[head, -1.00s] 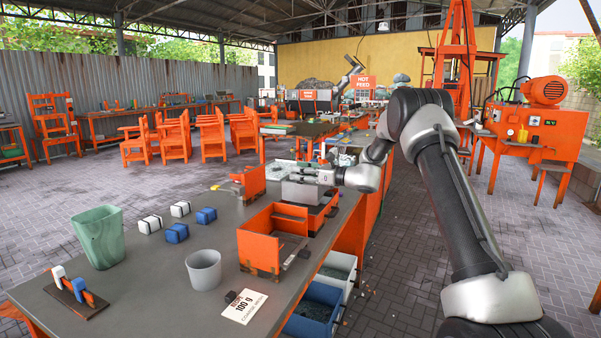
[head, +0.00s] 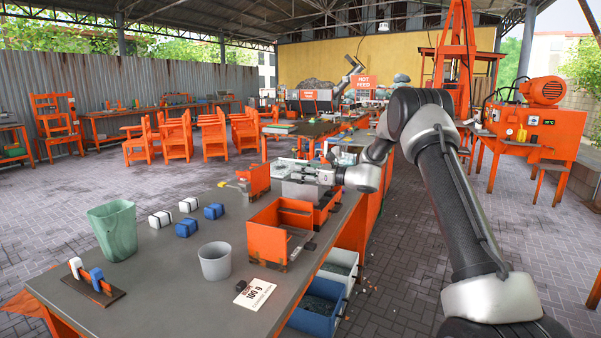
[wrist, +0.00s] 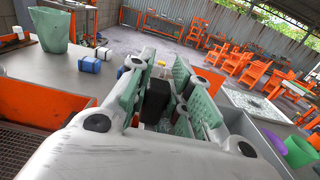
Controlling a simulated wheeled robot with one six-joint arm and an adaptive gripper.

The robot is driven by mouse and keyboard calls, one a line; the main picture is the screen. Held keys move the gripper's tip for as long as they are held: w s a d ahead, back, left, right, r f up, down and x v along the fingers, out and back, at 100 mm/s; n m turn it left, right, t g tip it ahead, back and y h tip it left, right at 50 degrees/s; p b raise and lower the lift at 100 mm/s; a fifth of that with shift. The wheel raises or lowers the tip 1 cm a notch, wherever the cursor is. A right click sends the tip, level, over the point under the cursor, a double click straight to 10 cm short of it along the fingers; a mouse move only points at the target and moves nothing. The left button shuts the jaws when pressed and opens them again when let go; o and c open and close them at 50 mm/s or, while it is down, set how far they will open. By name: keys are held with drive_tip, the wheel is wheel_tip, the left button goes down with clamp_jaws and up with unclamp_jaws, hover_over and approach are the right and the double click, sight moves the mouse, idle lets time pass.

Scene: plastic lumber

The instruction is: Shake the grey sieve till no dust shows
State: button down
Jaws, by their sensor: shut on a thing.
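The grey sieve (head: 301,190) shows in the head view as a grey box at the far part of the bench, over orange bins. My gripper (head: 305,171) is at its top edge, reaching in from the right. In the wrist view my gripper (wrist: 158,85) has green-padded fingers closed on a dark upright block, which looks like the sieve's handle (wrist: 156,100). The fingers and wrist hide most of the sieve there. I cannot tell whether dust shows in it.
An orange tray (head: 268,241), a grey cup (head: 215,263), a green bin (head: 114,232) and a "100 g" card (head: 255,293) stand nearer on the bench. Blue and white blocks lie left. Orange chairs (head: 210,136) stand beyond; the floor between is clear.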

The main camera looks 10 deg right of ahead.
drive_tip(key=c, duration=1.3)
unclamp_jaws()
drive_tip(key=shift+d, duration=0.1)
drive_tip(key=v, duration=1.2)
